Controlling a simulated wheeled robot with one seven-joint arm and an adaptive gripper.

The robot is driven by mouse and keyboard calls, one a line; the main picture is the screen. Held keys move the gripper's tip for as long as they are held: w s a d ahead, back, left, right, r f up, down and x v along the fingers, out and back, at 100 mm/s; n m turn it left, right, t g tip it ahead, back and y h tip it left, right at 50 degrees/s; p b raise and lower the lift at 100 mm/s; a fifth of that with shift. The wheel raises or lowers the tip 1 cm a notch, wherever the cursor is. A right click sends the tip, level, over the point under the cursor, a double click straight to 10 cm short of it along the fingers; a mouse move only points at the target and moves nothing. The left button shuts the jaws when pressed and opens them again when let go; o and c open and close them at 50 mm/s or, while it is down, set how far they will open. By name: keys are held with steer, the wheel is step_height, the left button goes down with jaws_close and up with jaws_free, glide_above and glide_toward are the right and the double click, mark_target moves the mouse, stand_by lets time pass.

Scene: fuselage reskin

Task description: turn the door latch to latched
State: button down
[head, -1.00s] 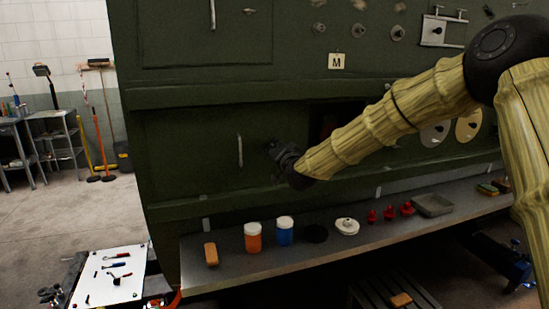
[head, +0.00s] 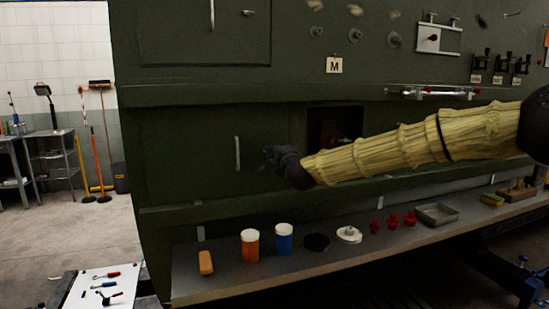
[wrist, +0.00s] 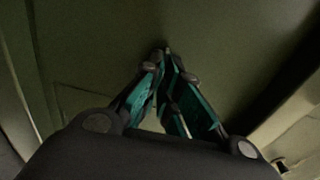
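The lower door (head: 185,150) is a dark green panel with a pale upright handle (head: 237,153). My gripper (head: 268,157) is at the door's right part, just right of the handle, with its fingers toward the panel. In the wrist view, the gripper's teal-padded fingers (wrist: 166,58) converge, and their tips are together against or very near the green surface. A small dark piece shows at the tips; I cannot tell whether it is the latch or part of the fingers. The door latch is not clearly visible, and its angle cannot be read.
A dark square opening (head: 335,125) lies behind my forearm. Below, a grey shelf (head: 215,285) holds an orange jar (head: 250,246), a blue jar (head: 284,240), red pieces and a metal tray (head: 437,214). A white-topped tool table (head: 75,290) stands at lower left.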

stand_by(0.4)
steer(key=c, duration=1.7)
jaws_free()
steer(key=shift+d, duration=0.1)
steer(key=shift+o, duration=0.2)
steer(key=v, duration=1.2)
